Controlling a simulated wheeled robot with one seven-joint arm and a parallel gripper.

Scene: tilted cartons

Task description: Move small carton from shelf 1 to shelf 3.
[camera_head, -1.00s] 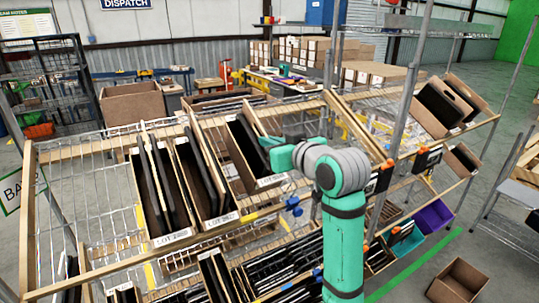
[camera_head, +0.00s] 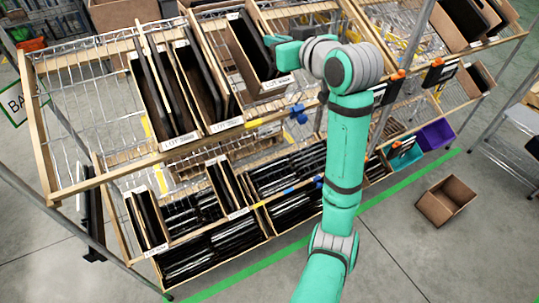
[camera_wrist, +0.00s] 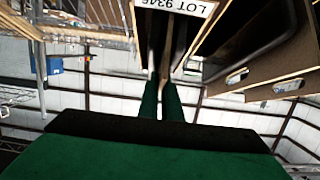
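The small carton (camera_head: 243,62) is narrow and brown, with dark flat items inside and a white label on its front. It tilts at the right end of the upper left shelf (camera_head: 100,185). My gripper (camera_head: 272,44) is at its upper right edge in the head view. In the wrist view, my two green fingers (camera_wrist: 161,85) are close together at a thin carton wall below a lot label (camera_wrist: 185,6), apparently shut on it.
Two taller cartons (camera_head: 165,100) (camera_head: 205,85) stand to its left. Smaller cartons (camera_head: 145,220) and packed dark items fill the lower tier. A right-hand shelf holds another carton (camera_head: 462,18). Purple (camera_head: 435,133) and teal bins sit below; an empty box (camera_head: 446,200) lies on the floor.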

